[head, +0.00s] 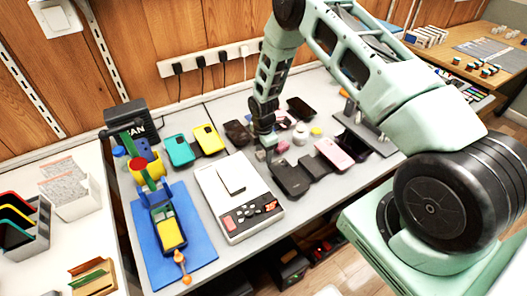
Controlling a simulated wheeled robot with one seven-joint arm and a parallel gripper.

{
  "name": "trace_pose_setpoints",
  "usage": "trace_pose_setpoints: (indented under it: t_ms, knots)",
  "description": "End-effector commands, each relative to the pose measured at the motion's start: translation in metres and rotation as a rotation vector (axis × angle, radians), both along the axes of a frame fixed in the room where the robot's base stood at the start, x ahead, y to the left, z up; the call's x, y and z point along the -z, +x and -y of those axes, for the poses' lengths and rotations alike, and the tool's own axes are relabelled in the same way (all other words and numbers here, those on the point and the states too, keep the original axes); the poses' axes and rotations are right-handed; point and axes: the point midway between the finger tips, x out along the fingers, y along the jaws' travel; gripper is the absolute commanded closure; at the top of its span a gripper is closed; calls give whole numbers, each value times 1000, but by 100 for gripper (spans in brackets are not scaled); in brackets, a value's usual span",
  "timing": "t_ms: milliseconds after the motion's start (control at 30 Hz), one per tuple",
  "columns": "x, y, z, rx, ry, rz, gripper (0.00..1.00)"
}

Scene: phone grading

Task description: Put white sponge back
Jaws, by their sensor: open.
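My gripper (265,151) points down over the back middle of the grey table, with its fingers open. A small pale block (283,147) lies just right of the fingertips. It may be the white sponge, but it is too small to be sure. A rounded white thing (300,135) stands a little further right, beside a small yellow block (316,131). I cannot tell whether the fingers touch anything. My arm hides part of the table behind the gripper.
A dark phone (291,179) lies in front of my gripper and a pink phone (334,154) to its right. A white device with buttons (240,196) stands to the left. A blue mat (199,262) with a yellow phone lies further left. Teal and yellow phones lie behind.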

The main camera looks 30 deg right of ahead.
Motion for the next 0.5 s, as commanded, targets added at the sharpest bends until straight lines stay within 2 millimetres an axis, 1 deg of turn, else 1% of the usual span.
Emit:
trace_pose_setpoints:
  t_ms: [167,233,367,500]
  knots:
    - [-8,1,0,0,0,2,47]
    - [-17,1,0,0,0,3,47]
    - [-41,1,0,0,0,4,47]
    - [-70,1,1,1,0,5,47]
